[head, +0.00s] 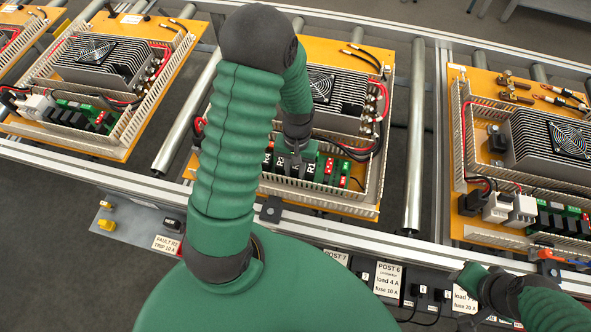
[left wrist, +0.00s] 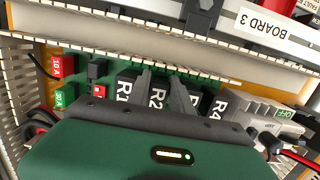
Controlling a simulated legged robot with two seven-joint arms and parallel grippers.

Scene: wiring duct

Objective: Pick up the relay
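Black relays with white labels R1 to R4 stand in a row on the middle board. In the left wrist view relay R1 (left wrist: 124,93) is at the left, relay R2 (left wrist: 158,99) is between my fingers and relay R4 (left wrist: 216,108) is at the right. Relay R3 is largely hidden by a finger. My left gripper (left wrist: 162,84) points down into the row, one finger on each side of R2, which sits in its place. Whether the fingers press on it cannot be told. In the head view my left gripper (head: 293,166) is over the same row.
A slotted wiring duct (head: 325,207) runs along the board's near edge. A finned heat sink with a fan (head: 320,85) stands behind the relays, and cables run at the right. Similar boards stand to the left (head: 95,70) and right (head: 540,150) on the roller conveyor (head: 417,130).

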